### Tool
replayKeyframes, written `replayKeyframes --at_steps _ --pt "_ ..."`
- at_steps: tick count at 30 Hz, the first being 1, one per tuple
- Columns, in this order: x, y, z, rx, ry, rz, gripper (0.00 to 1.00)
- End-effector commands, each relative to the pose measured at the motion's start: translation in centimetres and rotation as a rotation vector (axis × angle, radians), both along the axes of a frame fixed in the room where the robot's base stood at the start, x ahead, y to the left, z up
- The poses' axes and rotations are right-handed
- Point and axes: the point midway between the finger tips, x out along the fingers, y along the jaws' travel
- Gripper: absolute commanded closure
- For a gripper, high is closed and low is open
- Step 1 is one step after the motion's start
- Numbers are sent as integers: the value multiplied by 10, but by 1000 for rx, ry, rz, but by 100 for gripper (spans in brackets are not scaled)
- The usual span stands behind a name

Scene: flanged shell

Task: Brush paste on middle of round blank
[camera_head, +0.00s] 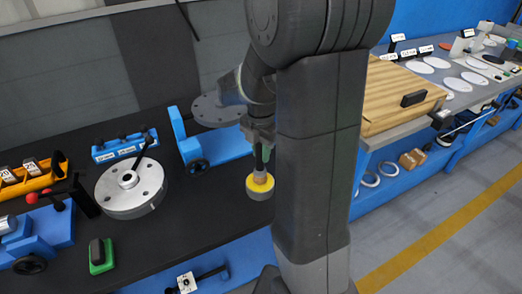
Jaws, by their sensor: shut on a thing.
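Several pale round blanks (434,62) lie flat on the far right bench. A grey disc with holes (213,110) sits at a blue fixture (226,147), left of my gripper; I cannot tell whether it is a blank. My arm hides part of the scene.
A round metal plate with a lever (130,190) stands on the dark bench (190,225). Around it are a yellow rack (32,178), a blue rack (123,147) and a green-based block (101,257). A wooden box (398,92) stands right of my arm. The bench's front middle is clear.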

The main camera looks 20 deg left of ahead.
Motion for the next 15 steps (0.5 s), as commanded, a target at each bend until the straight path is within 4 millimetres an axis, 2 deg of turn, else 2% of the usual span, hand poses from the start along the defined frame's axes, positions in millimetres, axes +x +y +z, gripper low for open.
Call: replayKeyframes --at_steps 15 --pt "0 0 -7 0 0 0 100"
